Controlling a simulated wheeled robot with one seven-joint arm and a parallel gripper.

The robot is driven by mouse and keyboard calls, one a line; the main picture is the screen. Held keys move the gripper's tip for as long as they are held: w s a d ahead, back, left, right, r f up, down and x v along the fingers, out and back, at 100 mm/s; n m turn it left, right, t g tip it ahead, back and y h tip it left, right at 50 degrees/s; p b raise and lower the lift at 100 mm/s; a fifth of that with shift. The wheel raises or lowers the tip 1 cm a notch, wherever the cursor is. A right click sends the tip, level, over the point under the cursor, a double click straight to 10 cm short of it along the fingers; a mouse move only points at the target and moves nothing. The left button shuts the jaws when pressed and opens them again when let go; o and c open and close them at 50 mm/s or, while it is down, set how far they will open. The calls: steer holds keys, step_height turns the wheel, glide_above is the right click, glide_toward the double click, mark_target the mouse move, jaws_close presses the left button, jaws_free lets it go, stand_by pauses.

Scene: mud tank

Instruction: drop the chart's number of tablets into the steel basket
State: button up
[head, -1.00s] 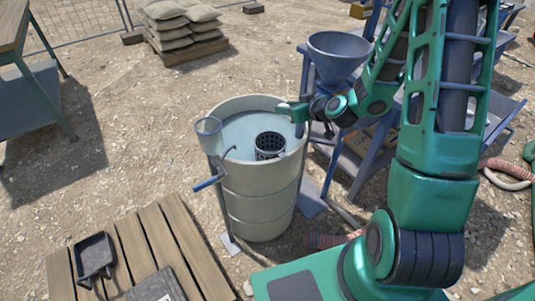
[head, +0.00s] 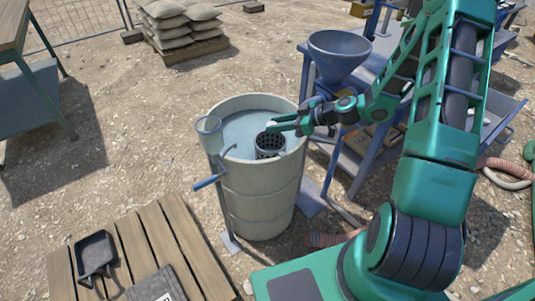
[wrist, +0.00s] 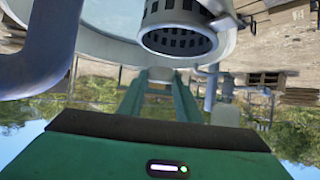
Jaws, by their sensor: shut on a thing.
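The steel basket (head: 268,150), a dark perforated cylinder, sits inside the pale tank (head: 258,200) near its right rim. It also shows in the wrist view (wrist: 178,42), at the top. My gripper (head: 274,125) is above the basket's upper edge in the head view, apart from it as far as I can tell. Its green fingers (wrist: 161,80) are shut on a small pale thing, apparently a tablet, mostly hidden between the tips. I cannot make out the basket's contents or read any chart number.
A clear cup-like vessel (head: 209,125) and a blue-handled crank (head: 210,182) are at the tank's left rim. A grey funnel (head: 338,55) stands behind right. A wooden pallet (head: 150,238) at front left bears a black tray (head: 95,254) and a dark flat item (head: 158,284).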

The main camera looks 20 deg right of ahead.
steer(key=shift+f, duration=2.25)
steer(key=o, duration=1.1)
steer(key=v, duration=1)
steer(key=shift+s+d+r, duration=0.15)
steer(key=shift+s+d, duration=0.05)
steer(key=shift+d, duration=0.1)
